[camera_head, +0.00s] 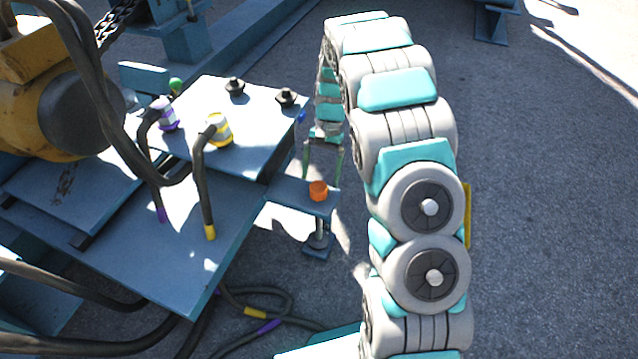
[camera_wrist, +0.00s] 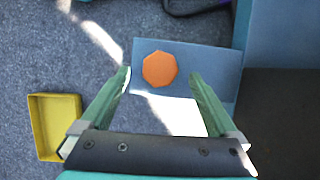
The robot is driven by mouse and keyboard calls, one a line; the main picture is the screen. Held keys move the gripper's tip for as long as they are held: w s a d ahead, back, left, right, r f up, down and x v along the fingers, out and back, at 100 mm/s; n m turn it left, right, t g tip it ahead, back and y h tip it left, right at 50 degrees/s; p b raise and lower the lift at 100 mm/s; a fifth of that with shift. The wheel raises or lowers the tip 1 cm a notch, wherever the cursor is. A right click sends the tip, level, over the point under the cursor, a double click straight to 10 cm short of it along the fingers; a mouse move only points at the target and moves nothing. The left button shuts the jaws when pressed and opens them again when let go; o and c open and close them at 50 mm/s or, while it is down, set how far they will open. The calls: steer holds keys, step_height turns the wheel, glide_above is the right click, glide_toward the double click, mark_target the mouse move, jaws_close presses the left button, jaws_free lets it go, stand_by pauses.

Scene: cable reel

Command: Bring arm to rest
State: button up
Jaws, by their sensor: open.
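My gripper (camera_head: 324,158) is at the end of my arched arm, pointing down by the small blue shelf in the head view. In the wrist view my gripper (camera_wrist: 165,88) has its two green fingers spread apart with nothing between them. An orange cap (camera_head: 318,190) sits on the small blue shelf (camera_head: 285,192). In the wrist view the orange cap (camera_wrist: 159,69) lies on the shelf (camera_wrist: 205,65) just beyond the fingertips, apart from both fingers.
A blue table (camera_head: 262,140) carries black knobs (camera_head: 286,97) and cables with purple (camera_head: 163,112) and yellow (camera_head: 219,128) plugs. A yellow tray (camera_wrist: 57,122) lies left in the wrist view. Loose cables (camera_head: 262,300) lie on the ground. Open pavement (camera_head: 550,200) is at right.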

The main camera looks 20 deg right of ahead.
steer(key=v, duration=0.3)
steer(key=shift+r, duration=0.15)
stand_by(0.3)
steer(key=s+a+r+n+t+h+p, duration=0.1)
steer(key=s+r+n+p, duration=0.15)
steer(key=s+r, duration=1.2)
steer(key=s+r+n, duration=0.2)
steer(key=s, duration=0.9)
steer(key=s+a+r+n+t+h+p, duration=0.1)
steer(key=s+r+n, duration=0.1)
steer(key=s, duration=0.9)
steer(key=shift+s+a+h, duration=0.25)
steer(key=shift+s+h, duration=0.05)
steer(key=shift+s, duration=0.05)
